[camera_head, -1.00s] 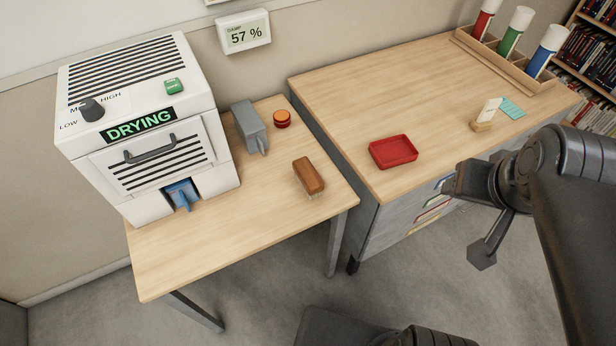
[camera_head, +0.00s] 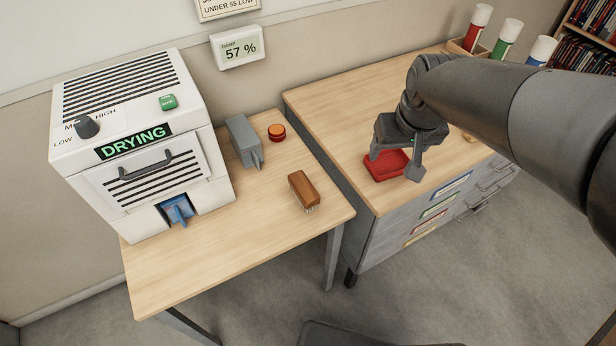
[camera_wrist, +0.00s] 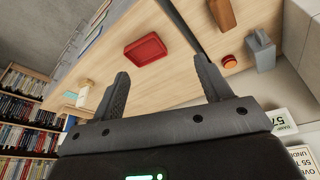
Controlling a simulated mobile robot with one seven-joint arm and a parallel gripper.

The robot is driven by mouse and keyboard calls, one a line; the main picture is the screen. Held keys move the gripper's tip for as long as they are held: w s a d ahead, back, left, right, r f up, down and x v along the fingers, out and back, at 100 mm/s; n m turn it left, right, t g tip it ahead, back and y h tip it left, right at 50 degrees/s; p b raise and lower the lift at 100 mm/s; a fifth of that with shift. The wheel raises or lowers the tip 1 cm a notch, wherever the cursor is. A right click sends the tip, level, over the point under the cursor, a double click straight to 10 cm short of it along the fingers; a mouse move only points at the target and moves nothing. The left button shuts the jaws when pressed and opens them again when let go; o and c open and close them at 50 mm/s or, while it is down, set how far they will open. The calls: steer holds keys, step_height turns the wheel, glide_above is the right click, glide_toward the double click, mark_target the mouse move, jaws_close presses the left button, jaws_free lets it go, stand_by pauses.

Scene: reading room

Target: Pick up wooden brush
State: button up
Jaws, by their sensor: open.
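The wooden brush (camera_head: 304,191) lies on the small wooden table, with a brown back on top and pale bristles below. In the wrist view its brown block (camera_wrist: 222,14) shows at the top edge, partly cut off. My gripper (camera_head: 396,168) is open and empty, up over the cabinet top near the red tray, to the right of the brush and well apart from it. Its two fingers (camera_wrist: 163,90) show spread in the wrist view, with nothing between them close by.
The red tray (camera_head: 383,166) sits on the drawer cabinet. A white drying machine (camera_head: 195,140) stands left of the brush. A grey block-shaped device (camera_head: 242,140) and an orange-red button (camera_head: 276,132) are behind it. A gap separates table and cabinet. The table front (camera_head: 255,235) is clear.

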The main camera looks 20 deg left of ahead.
steer(key=w+a+f+n+g, duration=0.1)
steer(key=w+a+f+n, duration=0.3)
steer(key=a+f, duration=0.55)
steer(key=g, duration=0.1)
glide_toward(304, 185)
steer(key=shift+n, duration=0.4)
steer(key=f, duration=0.2)
steer(key=a+f, duration=0.1)
steer(key=f, duration=0.1)
steer(key=shift+w+f, duration=0.1)
steer(key=shift+f, duration=0.05)
steer(key=shift+w+f, duration=0.25)
steer(key=shift+f, duration=1.2)
steer(key=shift+w+f, duration=0.2)
steer(key=shift+f, duration=1.3)
steer(key=c, duration=1.1)
steer(key=shift+c, duration=0.2)
